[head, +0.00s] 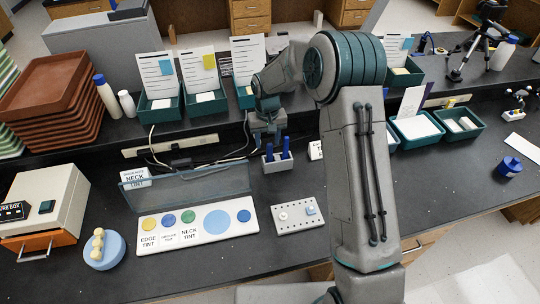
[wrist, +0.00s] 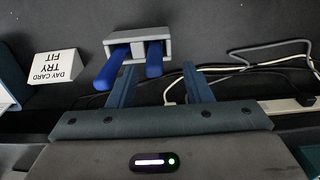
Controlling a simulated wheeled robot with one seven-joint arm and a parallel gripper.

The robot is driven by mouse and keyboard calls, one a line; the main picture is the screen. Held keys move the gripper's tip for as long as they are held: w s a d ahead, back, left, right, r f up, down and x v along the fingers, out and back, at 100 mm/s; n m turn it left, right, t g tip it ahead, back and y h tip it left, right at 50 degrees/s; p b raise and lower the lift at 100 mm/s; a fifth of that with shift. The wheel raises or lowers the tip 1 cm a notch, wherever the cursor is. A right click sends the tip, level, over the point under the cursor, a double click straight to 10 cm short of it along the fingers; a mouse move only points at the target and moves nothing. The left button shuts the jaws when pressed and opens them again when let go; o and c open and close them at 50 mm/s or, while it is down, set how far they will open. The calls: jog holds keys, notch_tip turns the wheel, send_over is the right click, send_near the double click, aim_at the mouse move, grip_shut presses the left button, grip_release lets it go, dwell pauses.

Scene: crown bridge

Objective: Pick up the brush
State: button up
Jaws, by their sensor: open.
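Two blue-handled items, which look like brushes, stand in a small light grey holder (head: 278,166). The left one (head: 269,152) and the right one (head: 285,148) both rise out of it in the head view. In the wrist view the holder (wrist: 137,34) lies ahead of my fingers, with one blue handle (wrist: 108,68) at the left and another (wrist: 154,58) between the fingers. My gripper (head: 268,132) is open and empty, above and just behind the holder; its fingers also show in the wrist view (wrist: 160,70). The bristle ends are hidden.
A tint tray (head: 200,238) with coloured discs and a clear lid lies at front left. Cables (wrist: 245,68) and a power strip (head: 170,145) lie behind.

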aim_at(269, 144)
jog(key=f, duration=0.1)
jog(key=f+p, duration=0.1)
jog(key=f, duration=0.2)
jog(key=shift+w+d+f+p, duration=0.2)
jog(key=shift+w+d+p, duration=0.1)
jog(key=shift+p, duration=0.1)
jog(key=shift+f, duration=0.55)
grip_shut()
